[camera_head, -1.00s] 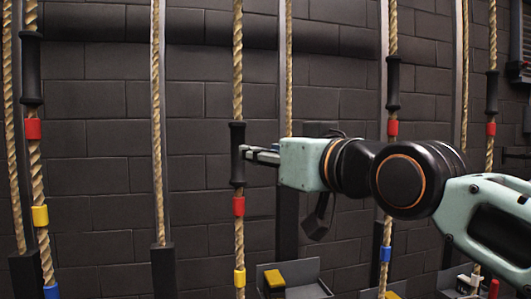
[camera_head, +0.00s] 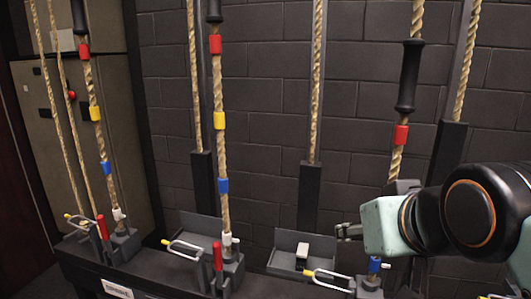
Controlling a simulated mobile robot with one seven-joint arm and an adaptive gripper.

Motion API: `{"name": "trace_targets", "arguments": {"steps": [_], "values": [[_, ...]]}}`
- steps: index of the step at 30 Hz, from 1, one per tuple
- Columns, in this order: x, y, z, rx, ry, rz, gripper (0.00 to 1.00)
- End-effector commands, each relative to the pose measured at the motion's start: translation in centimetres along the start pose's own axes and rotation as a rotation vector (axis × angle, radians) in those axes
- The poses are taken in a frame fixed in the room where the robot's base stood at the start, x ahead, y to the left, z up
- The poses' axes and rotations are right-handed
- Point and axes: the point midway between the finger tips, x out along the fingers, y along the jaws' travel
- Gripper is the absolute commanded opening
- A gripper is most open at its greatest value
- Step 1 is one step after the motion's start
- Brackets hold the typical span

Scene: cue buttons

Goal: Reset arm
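My gripper (camera_head: 346,232) is in the camera_head view, right of the middle, at the left end of my pale green wrist. My arm reaches in from the right edge and hides the lower part of that rope. A small white-topped block (camera_head: 302,252) sits in an open grey tray (camera_head: 283,262) left of and below my gripper.
More ropes hang left, with black handles (camera_head: 214,10) and red, yellow and blue bands. Levers with white loops (camera_head: 328,278) and red grips (camera_head: 217,257) line the dark bench (camera_head: 150,275). A beige cabinet (camera_head: 45,130) stands far left. The wall between ropes is clear.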

Motion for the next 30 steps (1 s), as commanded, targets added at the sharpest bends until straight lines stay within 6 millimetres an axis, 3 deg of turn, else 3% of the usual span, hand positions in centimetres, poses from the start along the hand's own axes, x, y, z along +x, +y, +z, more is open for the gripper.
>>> {"name": "trace_targets", "arguments": {"steps": [1, 5, 9, 24, 30], "values": [[1.2, -0.9, 3.7, 0.006, -0.106, 0.006, 0.39], [2.6, -3.1, 13.4, 0.034, -0.383, 0.013, 0.39], [-0.9, -3.2, 9.5, 0.034, -0.388, 0.008, 0.39], [-9.4, -3.0, -0.8, 0.032, -0.384, 0.008, 0.39], [-12.0, -2.9, -4.0, 0.032, -0.384, 0.008, 0.39]]}}
